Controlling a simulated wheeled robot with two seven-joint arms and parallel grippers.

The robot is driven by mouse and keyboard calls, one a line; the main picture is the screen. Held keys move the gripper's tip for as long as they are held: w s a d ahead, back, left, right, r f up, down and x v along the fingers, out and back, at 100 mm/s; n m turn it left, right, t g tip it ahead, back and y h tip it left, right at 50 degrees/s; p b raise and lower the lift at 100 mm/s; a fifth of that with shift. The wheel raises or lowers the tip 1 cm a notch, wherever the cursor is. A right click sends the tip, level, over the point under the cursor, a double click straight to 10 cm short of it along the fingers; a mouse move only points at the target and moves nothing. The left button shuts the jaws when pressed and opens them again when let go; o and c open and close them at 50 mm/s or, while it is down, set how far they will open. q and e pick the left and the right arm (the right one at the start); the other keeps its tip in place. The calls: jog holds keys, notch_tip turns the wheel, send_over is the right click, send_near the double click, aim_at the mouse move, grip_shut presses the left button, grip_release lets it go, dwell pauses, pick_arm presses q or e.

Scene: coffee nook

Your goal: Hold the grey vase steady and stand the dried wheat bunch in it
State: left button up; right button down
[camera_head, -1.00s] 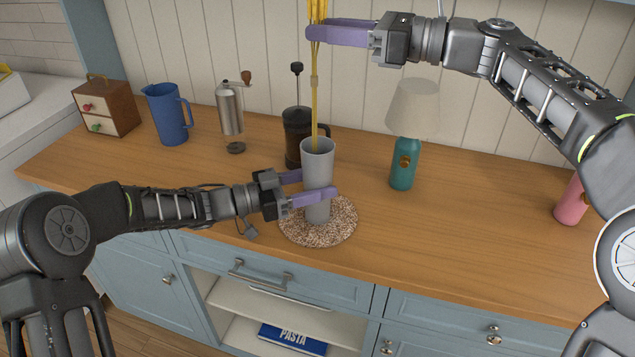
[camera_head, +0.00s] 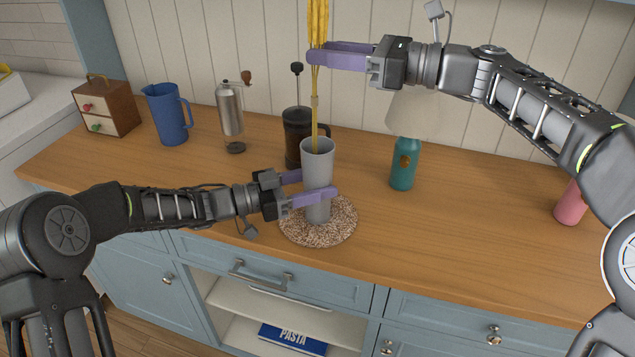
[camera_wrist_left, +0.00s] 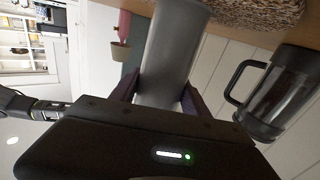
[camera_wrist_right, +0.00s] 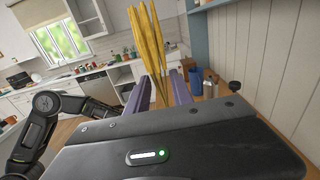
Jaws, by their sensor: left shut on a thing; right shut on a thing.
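The grey vase (camera_head: 318,155) stands upright on a round speckled mat (camera_head: 318,233). My left gripper (camera_head: 317,185) is shut on the vase around its middle; the vase also shows between the fingers in the left wrist view (camera_wrist_left: 172,50). My right gripper (camera_head: 316,53) is shut on the dried wheat bunch (camera_head: 317,20) high above the vase. The bunch hangs upright, and its yellow heads show in the right wrist view (camera_wrist_right: 150,38). Its thin stems run down into the vase mouth, where their lower ends are hidden.
A dark French press (camera_head: 297,135) stands close behind the vase. A teal lamp (camera_head: 404,165) stands to the right, its shade partly behind my right arm. A steel grinder (camera_head: 230,110), blue jug (camera_head: 167,115) and small drawer box (camera_head: 105,108) stand left. The counter's right-front is clear.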

jog(key=shift+f, duration=2.6)
jog(key=c, duration=1)
grip_release()
jog(key=shift+c, duration=0.2)
jog(key=v, duration=1.2)
pick_arm(q)
jog(key=o, duration=1.7)
jog(key=shift+c, duration=0.2)
